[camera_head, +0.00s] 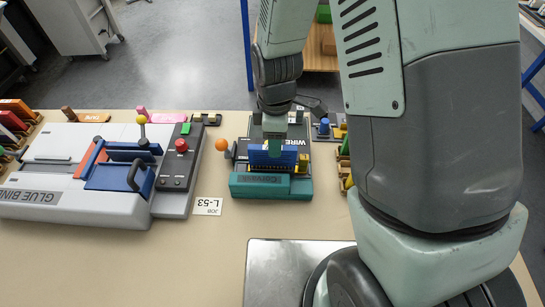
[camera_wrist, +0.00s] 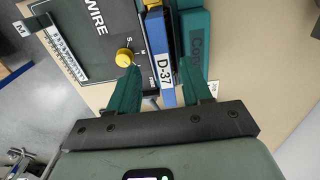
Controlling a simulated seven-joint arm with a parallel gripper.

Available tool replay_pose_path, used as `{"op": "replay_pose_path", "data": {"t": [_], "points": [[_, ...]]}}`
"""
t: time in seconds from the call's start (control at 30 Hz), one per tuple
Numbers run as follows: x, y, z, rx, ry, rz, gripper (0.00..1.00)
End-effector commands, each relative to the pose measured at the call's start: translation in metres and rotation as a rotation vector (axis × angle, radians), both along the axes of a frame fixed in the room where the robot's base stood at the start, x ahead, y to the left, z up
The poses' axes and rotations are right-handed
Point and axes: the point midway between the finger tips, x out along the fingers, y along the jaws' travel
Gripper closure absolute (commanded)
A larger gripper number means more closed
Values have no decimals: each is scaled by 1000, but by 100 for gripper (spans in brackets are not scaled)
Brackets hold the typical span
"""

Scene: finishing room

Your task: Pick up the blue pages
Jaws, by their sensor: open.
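The blue pages (camera_head: 262,158) stand upright in the wire binding machine (camera_head: 300,133), behind its teal front block (camera_head: 260,187). In the wrist view the blue pages (camera_wrist: 157,38) show as a narrow blue edge with a white D-37 label. My gripper (camera_head: 275,147) is over the machine at the pages, reaching down from above. In the wrist view its two green fingers (camera_wrist: 160,70) are open, one on each side of the pages. A gap shows between the fingers and the pages. The head view partly hides the fingers' contact area.
A grey glue binder (camera_head: 75,205) with levers and a dark control panel stands to the left. A knob on an orange-tipped lever (camera_head: 222,145) sits beside the wire machine. A metal plate (camera_head: 285,262) lies in front. A yellow dial (camera_wrist: 124,57) is close to one finger.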

Motion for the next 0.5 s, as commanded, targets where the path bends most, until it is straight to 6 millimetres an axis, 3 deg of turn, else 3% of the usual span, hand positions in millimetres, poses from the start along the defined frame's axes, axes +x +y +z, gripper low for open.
{"op": "replay_pose_path", "data": {"t": [0.3,0.5], "points": [[-5,6,-43,-2,4,0,51],[-4,6,-52,0,0,0,51]]}}
